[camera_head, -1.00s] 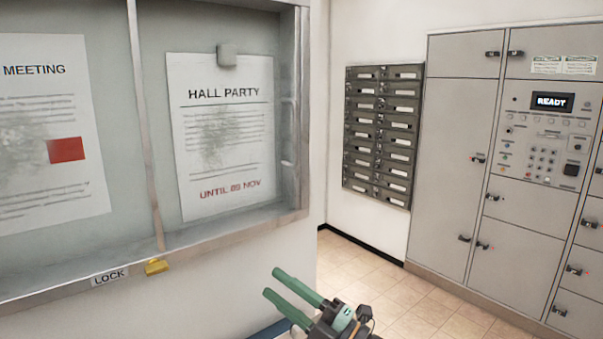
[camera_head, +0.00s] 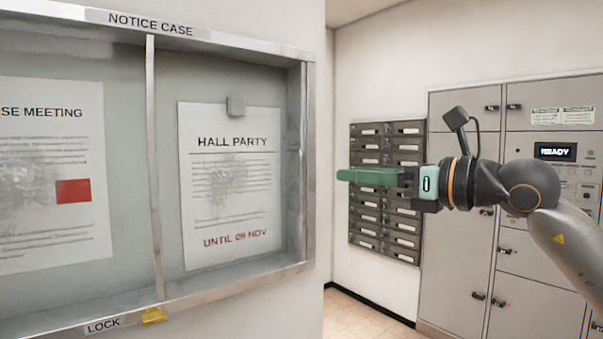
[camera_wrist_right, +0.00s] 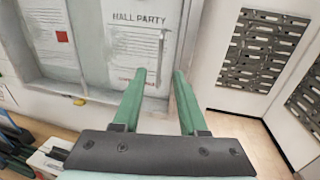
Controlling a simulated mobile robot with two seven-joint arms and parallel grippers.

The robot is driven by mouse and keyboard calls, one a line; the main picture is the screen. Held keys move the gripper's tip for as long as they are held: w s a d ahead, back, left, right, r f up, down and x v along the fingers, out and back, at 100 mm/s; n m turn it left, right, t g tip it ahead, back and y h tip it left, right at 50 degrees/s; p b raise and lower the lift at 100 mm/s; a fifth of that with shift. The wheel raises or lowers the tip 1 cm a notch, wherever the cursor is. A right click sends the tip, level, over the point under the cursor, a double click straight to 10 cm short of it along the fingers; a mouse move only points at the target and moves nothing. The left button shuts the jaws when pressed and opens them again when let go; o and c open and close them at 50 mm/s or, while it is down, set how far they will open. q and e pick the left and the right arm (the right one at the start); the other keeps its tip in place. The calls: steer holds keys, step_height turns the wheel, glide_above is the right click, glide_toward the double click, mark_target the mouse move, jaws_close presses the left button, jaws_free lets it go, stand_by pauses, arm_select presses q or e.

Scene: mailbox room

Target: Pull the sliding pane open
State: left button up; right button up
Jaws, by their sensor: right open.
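The notice case (camera_head: 210,36) hangs on the wall at the left of the head view, with a metal frame and glazed front. A vertical metal divider (camera_head: 154,200) separates its left and right panes. The right pane (camera_head: 232,282) covers the HALL PARTY sheet (camera_head: 230,180). In the right wrist view, a slim upright handle (camera_wrist_right: 162,55) shows near that pane's right side. My right gripper (camera_head: 340,175) has green fingers, points left and is apart from the case, to its right. The wrist view shows its fingers (camera_wrist_right: 160,75) spread and empty. Dark and green parts at that view's lower left may be my left gripper.
A yellow lock piece (camera_head: 153,316) sits below the divider by the LOCK label. Mailboxes (camera_head: 385,225) and grey lockers (camera_head: 455,130) stand behind my right arm. Tiled floor (camera_head: 350,315) is clear beyond the case's wall corner.

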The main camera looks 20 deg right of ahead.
mark_target(303, 169)
steer(key=p+x, duration=0.4)
steer(key=x, duration=0.7)
steer(key=shift+w+a+r, duration=0.2)
steer(key=shift+w+a, duration=0.05)
steer(key=shift+w, duration=0.1)
steer(key=shift+w+a+f, duration=0.1)
steer(key=shift+w+a, duration=0.05)
steer(key=shift+w, duration=0.15)
jaws_close()
stand_by(0.7)
